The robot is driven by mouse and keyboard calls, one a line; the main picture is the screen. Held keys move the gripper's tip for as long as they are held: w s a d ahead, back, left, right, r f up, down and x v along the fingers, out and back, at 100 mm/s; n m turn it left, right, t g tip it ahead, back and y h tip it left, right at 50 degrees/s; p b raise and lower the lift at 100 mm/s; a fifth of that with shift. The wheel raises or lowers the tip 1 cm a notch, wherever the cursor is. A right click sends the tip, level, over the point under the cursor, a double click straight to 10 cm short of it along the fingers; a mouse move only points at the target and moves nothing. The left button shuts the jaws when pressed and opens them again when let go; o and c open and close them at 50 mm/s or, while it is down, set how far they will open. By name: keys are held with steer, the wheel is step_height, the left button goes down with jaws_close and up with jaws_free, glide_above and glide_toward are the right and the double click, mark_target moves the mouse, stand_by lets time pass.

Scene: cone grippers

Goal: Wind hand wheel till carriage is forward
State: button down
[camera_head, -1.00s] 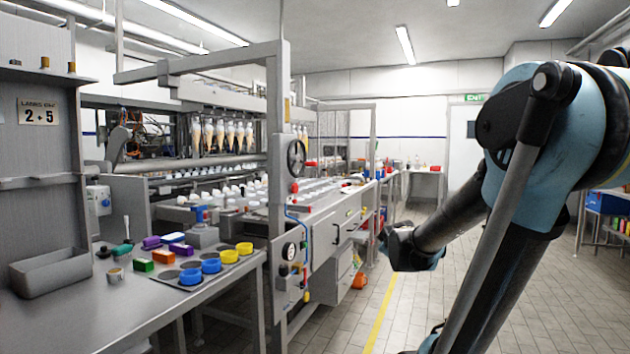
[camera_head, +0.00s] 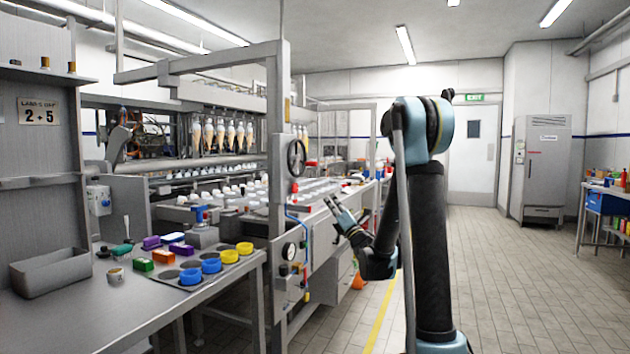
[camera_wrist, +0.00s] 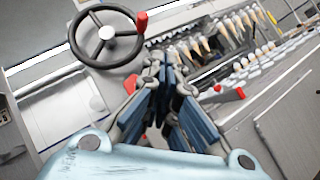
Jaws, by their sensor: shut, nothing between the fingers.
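The hand wheel (camera_head: 296,158) is a dark spoked wheel on an upright post of the machine. In the wrist view the hand wheel (camera_wrist: 106,32) shows at upper left, with a red handle (camera_wrist: 142,22) on its right rim. My gripper (camera_head: 333,203) is to the right of the wheel and a little lower, apart from it. In the wrist view my gripper (camera_wrist: 162,62) has its fingers together and empty, below and right of the wheel. A row of hanging cones (camera_head: 222,134) is left of the post; I cannot tell which part is the carriage.
The machine front has a gauge (camera_head: 289,251) and blue hoses. A grey workbench (camera_head: 110,325) with coloured blocks and cups stands at left. A cabinet (camera_head: 540,165) stands at the back right. The tiled floor (camera_head: 520,290) at right is clear.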

steer(key=w+a+r+n+g+y, duration=0.1)
steer(key=w+a+r+n+y, duration=0.2)
steer(key=w+a+r, duration=0.3)
steer(key=shift+w+a+r+n+g, duration=0.35)
steer(key=shift+a+r+g, duration=0.1)
steer(key=shift+r, duration=1.05)
steer(key=shift+a, duration=0.15)
steer(key=shift+n+y, duration=0.25)
steer(key=shift+y, duration=0.15)
